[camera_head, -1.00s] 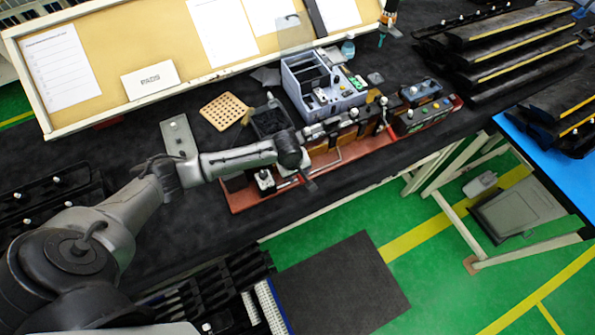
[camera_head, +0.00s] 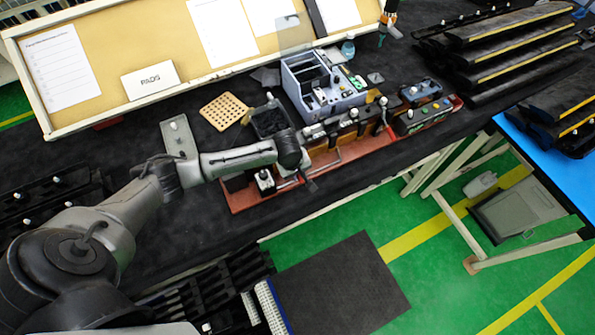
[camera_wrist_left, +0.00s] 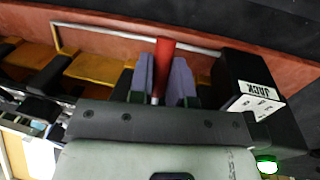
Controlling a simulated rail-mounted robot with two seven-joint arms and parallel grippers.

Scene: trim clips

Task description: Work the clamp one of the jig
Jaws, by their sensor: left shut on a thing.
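The jig (camera_head: 240,200) is a long red-brown base on the dark bench, with metal bars, clamps and dark and orange-brown blocks along it. My left gripper (camera_head: 308,178) is over its front part. In the left wrist view, the two purple-grey fingers (camera_wrist_left: 166,82) are shut on a red clamp handle (camera_wrist_left: 164,60), which stands between them above a metal stem. The foot of the clamp is hidden behind my gripper. Another lever (camera_head: 384,108) with a red part stands further right on the jig. My right gripper is not in view.
A black box marked JACK (camera_wrist_left: 240,78) is close beside the fingers. A grey-blue bin unit (camera_head: 335,100) and a black tray (camera_head: 268,122) stand behind the jig. A perforated tan board (camera_head: 224,110) lies at left. Bare bench lies in front.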

